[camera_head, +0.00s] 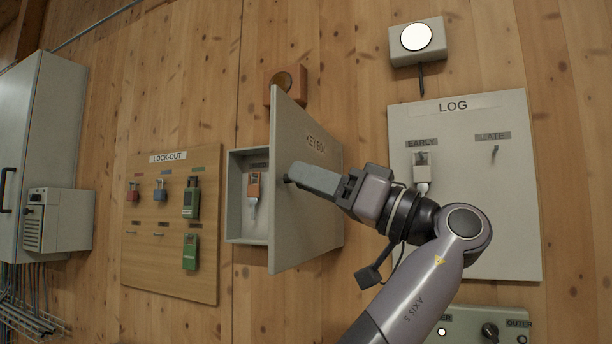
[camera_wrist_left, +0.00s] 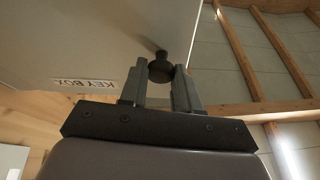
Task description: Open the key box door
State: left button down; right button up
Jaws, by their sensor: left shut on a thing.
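The grey key box (camera_head: 234,190) is on the wooden wall, and its door (camera_head: 305,215) stands partly open, swung out from the wall. The left part of the box inside shows, with an orange-tagged key (camera_head: 254,186) hanging in it; the rest is hidden behind the door. The dark round knob (camera_wrist_left: 160,68) sits near the door's free left edge. My left gripper (camera_head: 292,178) is shut on the knob; in the left wrist view its fingertips (camera_wrist_left: 161,76) are on both sides of it. My right gripper is not in view.
A lock-out board (camera_head: 170,270) with padlocks hangs left of the box. A LOG board (camera_head: 470,230) with a tagged key is at right, behind my arm. A small orange-brown block (camera_head: 272,95) is above the box. A grey cabinet (camera_head: 50,120) stands far left.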

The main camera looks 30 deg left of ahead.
pick_arm(q)
jog(key=shift+w+d+n+g, duration=0.3)
jog(key=shift+d+g, duration=0.5)
jog(key=shift+d, duration=0.1)
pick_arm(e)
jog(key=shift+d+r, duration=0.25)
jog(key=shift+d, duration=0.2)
pick_arm(q)
jog(key=c, duration=0.8)
grip_release()
jog(key=shift+a, duration=0.15)
